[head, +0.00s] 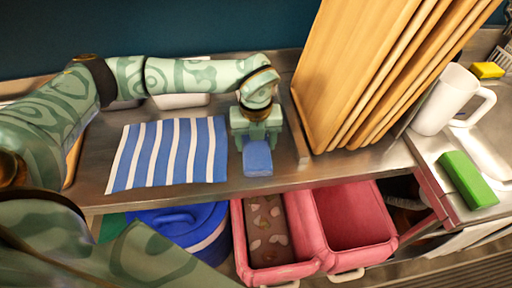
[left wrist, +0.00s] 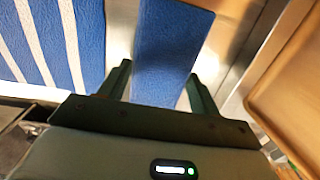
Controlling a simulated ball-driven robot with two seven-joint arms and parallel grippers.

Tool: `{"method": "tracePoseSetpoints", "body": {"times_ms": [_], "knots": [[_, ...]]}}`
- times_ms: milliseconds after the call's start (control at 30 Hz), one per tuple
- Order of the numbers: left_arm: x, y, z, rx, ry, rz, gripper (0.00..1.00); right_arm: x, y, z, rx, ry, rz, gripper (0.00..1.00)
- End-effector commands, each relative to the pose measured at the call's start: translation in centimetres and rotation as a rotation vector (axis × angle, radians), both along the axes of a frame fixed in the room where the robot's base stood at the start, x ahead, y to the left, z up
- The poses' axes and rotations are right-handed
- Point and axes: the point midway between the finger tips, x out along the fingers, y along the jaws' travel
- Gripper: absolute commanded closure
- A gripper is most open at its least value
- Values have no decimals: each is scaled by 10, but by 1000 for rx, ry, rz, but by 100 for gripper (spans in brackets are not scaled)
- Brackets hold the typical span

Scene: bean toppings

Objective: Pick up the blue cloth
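A small plain blue cloth (head: 257,158) is at the front part of the metal counter, right of a blue-and-white striped cloth (head: 170,153) that lies flat. My left gripper (head: 256,137) points down at the plain blue cloth. In the left wrist view, the fingers of my left gripper (left wrist: 160,88) are apart, with the plain blue cloth (left wrist: 172,45) showing between and beyond them. I cannot tell whether they touch it. The striped cloth (left wrist: 60,40) shows at the left there. My right gripper is not in view.
Tall wooden boards (head: 350,70) stand close right of my left gripper. A white mug (head: 447,100), a green block (head: 467,180) and a yellow sponge (head: 487,70) are farther right. Pink bins (head: 396,238) and a blue pot (head: 190,222) sit below the counter.

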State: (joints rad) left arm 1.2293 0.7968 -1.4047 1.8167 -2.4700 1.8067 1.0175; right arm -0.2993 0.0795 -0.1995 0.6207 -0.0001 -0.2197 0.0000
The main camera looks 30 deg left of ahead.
Motion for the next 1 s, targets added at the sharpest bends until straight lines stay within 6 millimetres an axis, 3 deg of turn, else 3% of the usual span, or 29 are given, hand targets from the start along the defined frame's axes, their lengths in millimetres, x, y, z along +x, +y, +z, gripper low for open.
{"method": "tracePoseSetpoints", "body": {"times_ms": [33, 67, 433, 667, 933, 1000], "knots": [[0, 0, 0, 1, 1, 0, 53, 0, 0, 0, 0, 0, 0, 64], [0, 0, 0, 1, 1, 0, 60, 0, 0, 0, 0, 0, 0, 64], [0, 0, 4, 1, -1, 0, 60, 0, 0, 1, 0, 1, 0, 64], [1, 0, 36, 0, -6, 0, 60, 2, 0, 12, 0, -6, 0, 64], [-50, 4, 95, 0, -5, -2, 60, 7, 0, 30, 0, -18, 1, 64], [-70, 6, 102, 0, 0, -3, 60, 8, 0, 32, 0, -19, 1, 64]]}}
